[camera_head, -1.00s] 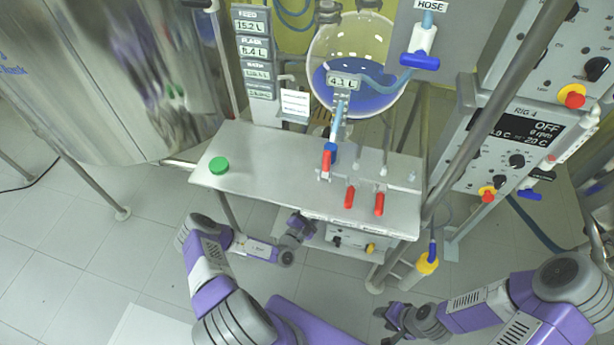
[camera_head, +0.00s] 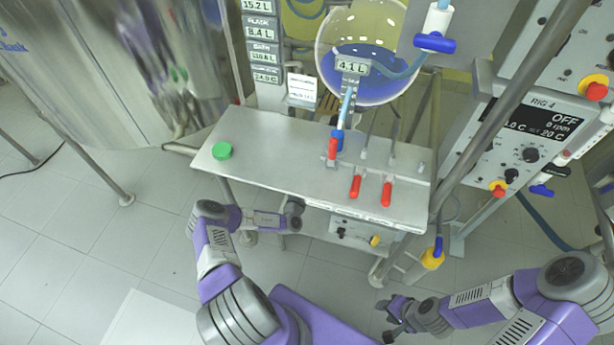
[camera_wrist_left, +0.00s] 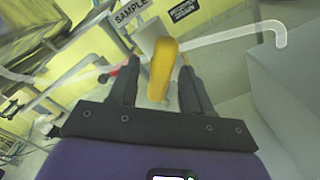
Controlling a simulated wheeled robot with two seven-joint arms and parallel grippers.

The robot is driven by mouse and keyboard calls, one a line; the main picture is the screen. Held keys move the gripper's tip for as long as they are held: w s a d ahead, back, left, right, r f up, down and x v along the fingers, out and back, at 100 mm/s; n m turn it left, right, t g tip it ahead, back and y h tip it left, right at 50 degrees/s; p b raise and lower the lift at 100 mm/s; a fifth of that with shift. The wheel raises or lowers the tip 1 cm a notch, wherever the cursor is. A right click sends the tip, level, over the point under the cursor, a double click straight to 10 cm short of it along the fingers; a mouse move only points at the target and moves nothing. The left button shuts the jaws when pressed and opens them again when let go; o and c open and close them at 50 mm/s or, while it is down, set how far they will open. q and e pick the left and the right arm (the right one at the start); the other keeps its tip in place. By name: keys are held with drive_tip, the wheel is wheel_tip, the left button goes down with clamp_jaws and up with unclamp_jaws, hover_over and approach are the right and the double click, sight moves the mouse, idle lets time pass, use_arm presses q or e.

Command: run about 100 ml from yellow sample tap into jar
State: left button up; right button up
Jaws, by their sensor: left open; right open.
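The yellow sample tap handle (camera_wrist_left: 163,68) stands between the two fingers of my left gripper (camera_wrist_left: 159,70) in the left wrist view. The fingers are open, one on each side, and I cannot tell whether they touch it. A "SAMPLE" sign (camera_wrist_left: 131,11) is just behind, and a pale bent tube (camera_wrist_left: 235,36) runs to the right of the handle. In the head view my left gripper (camera_head: 293,214) is low at the bench's front edge. My right gripper (camera_head: 385,320) is open and empty, low over the floor. I cannot make out a jar.
A steel bench (camera_head: 270,150) carries a green round cap (camera_head: 222,150) and red-handled valves (camera_head: 355,187). Behind it hangs a flask of blue liquid (camera_head: 365,65). A steel vessel (camera_head: 90,60) is left; a control panel (camera_head: 530,125) is right. Floor at lower left is open.

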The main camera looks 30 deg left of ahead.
use_arm(q)
drive_tip(key=shift+c, duration=0.2)
clamp_jaws()
drive_tip(key=shift+r+m+p, duration=0.15)
drive_tip(key=shift+m+p, duration=4.65)
drive_tip(key=shift+p, duration=0.5)
drive_tip(key=shift+o, duration=0.2)
unclamp_jaws()
